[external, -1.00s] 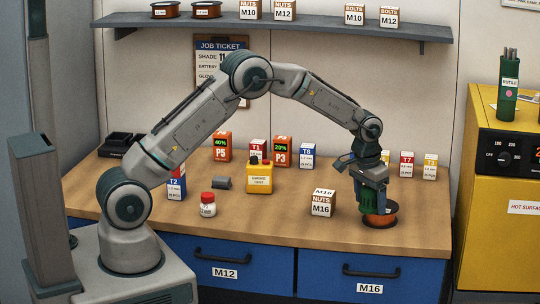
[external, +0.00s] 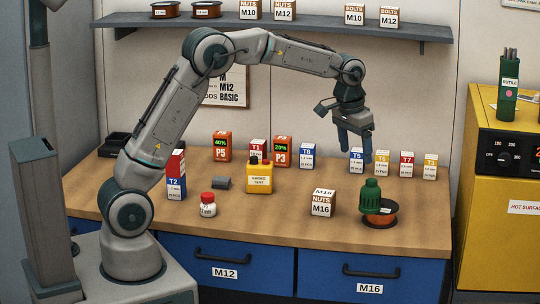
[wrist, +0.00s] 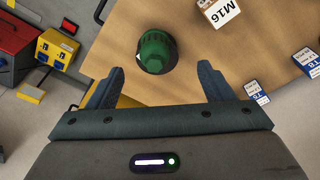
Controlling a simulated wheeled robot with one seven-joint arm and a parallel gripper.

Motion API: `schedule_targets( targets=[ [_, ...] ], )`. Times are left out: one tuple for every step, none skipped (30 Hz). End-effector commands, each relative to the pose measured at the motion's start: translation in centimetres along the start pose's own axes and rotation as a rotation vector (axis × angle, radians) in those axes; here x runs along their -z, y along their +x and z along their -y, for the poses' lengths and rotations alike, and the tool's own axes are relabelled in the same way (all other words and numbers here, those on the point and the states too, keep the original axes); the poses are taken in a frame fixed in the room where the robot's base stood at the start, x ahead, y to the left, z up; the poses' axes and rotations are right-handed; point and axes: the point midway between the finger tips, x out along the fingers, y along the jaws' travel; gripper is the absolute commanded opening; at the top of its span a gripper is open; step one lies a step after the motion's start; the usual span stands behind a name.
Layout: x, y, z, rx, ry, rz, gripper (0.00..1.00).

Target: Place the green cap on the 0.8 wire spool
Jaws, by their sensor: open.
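The green cap (external: 371,196) stands upright at the orange wire spool (external: 387,218), over its left part in the external view. Whether it sits fully on the spool I cannot tell, and the spool's marking is not readable. My gripper (external: 356,158) is open and empty, raised above and behind the cap, clear of it.
An M16 nuts box (external: 322,204) stands left of the spool. Several small boxes, including T5 (external: 357,161), line the back of the bench (external: 270,228). A yellow smoke test bottle (external: 259,177) and a red-lidded jar (external: 208,205) are further left.

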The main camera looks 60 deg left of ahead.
Motion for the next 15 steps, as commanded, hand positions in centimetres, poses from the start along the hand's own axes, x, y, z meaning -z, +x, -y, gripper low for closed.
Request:
schedule_targets(
  targets=[
    [-1.4, -1.7, 0.6, 0.0, -0.002, -0.012, 0.74],
    [-2.3, -2.5, 0.9, 0.0, -0.002, -0.018, 0.74],
    [-3.6, -3.4, 1.4, 0.0, -0.001, -0.024, 0.74],
    [-4.5, -4.1, 1.7, 0.0, 0.0, -0.028, 0.74],
    [-5.5, -4.8, 2.0, 0.0, -0.001, -0.033, 0.74],
    [-6.9, -5.6, 2.4, 0.0, -0.002, -0.04, 0.74],
    [-7.9, -6.1, 2.7, 0.0, -0.002, -0.045, 0.74],
    [-8.9, -6.6, 3.0, 0.0, -0.002, -0.05, 0.74],
    [-10.4, -7.3, 3.4, 0.0, -0.002, -0.056, 0.74],
    [-11.5, -7.7, 3.6, 0.0, -0.002, -0.06, 0.74],
    [-12.6, -8.1, 3.9, 0.0, -0.001, -0.066, 0.74],
    [-14.1, -8.6, 4.2, 0.0, -0.002, -0.072, 0.74],
    [-15.2, -8.8, 4.4, 0.0, -0.003, -0.077, 0.74],
    [-16.4, -9.1, 4.7, 0.001, -0.004, -0.081, 0.74],
    [-17.9, -9.4, 5.0, 0.001, -0.004, -0.088, 0.74]
  ],
)
